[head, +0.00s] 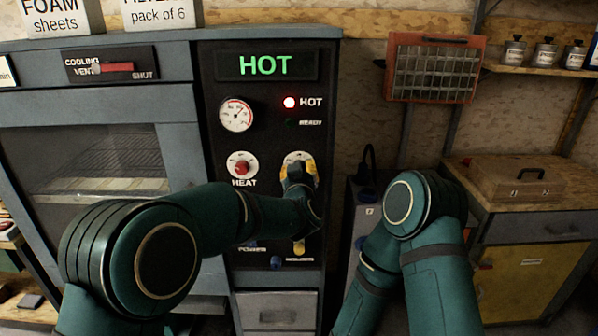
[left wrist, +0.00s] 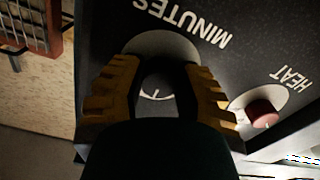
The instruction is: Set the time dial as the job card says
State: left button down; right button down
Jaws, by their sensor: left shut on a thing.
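The time dial (head: 298,156) is on the dark control panel, right of the red HEAT knob (head: 242,168). My left gripper (head: 299,173) is at the dial and covers most of it. In the left wrist view, the yellow fingers of the left gripper (left wrist: 160,76) are shut around the dial's dark knob, below the word MINUTES. A pale part of the dial (left wrist: 165,43) shows beyond the fingers. The dial's numbers and setting are hidden. A white card cut off at the left edge (head: 6,73) shows "min"; the rest is unreadable. My right gripper is out of sight.
The display (head: 265,65) reads HOT in green. The red HOT lamp (head: 289,102) is lit and the READY lamp (head: 289,122) is dark. A round gauge (head: 237,114) sits above the HEAT knob. POWER and HOLDERS controls sit low on the panel. A vent slider (head: 112,67) is upper left.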

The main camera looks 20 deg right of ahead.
pick_arm(q)
jog(key=n, duration=0.6)
jog(key=shift+n, duration=0.3)
jog(key=n, duration=0.4)
jog(key=shift+d+n, duration=0.15)
jog(key=shift+n, duration=0.25)
jog(key=shift+r+n, duration=0.1)
jog(key=shift+n, duration=0.2)
jog(key=c, duration=0.6)
grip_release()
jog(key=shift+d, duration=0.1)
jog(key=shift+s, duration=0.15)
jog(key=v, duration=1.1)
jog(key=shift+s, duration=0.35)
